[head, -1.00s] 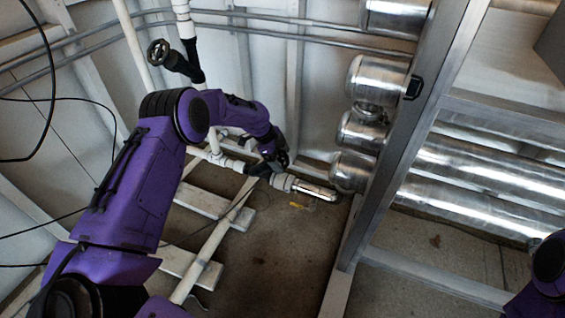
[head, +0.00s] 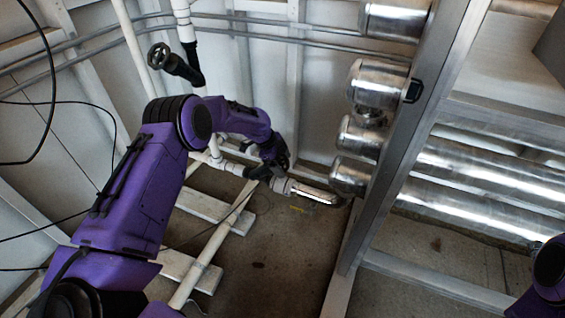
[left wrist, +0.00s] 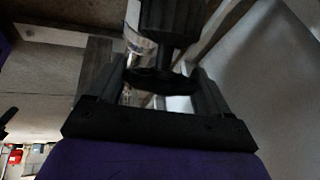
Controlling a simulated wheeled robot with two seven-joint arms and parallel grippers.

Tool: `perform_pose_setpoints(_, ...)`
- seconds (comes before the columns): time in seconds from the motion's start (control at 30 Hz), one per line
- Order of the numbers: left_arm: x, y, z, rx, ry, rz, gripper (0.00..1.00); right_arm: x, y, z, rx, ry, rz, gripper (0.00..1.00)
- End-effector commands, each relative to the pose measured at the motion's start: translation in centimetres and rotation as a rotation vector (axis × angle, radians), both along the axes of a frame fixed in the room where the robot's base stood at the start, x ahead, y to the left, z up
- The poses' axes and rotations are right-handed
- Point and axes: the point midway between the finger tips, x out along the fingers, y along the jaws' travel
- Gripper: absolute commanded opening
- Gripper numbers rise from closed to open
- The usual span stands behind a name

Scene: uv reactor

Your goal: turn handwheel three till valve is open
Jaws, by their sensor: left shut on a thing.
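My left gripper (head: 268,170) reaches down to the white pipe run low in the corner, where a black handwheel is mostly hidden by the gripper in the head view. In the left wrist view, the dark handwheel (left wrist: 160,80) sits between the two fingers of the left gripper (left wrist: 161,92), which is shut on it. A black ribbed valve body (left wrist: 172,20) stands beyond the wheel. No mark shows which way the valve stands. My right gripper is out of view; only a purple part of my right arm shows at the right edge.
Another black handwheel (head: 158,56) is on the white vertical pipe at upper left. Shiny metal cylinders (head: 378,84) and a grey steel post (head: 405,140) stand to the right. White floor beams (head: 215,208) lie below the arm. Thin black cables hang at left.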

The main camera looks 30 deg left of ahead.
Motion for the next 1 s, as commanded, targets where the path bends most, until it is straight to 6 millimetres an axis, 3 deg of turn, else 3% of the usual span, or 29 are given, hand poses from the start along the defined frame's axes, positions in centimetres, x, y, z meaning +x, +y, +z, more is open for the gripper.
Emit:
perform_pose_setpoints(0.53,-0.1,0.0,0.1,0.004,-0.12,0.122,0.49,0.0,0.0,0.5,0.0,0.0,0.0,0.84)
perform_pose_setpoints(1.0,-0.1,0.0,-0.2,0.018,-0.329,0.33,0.49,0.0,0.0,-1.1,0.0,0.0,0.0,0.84)
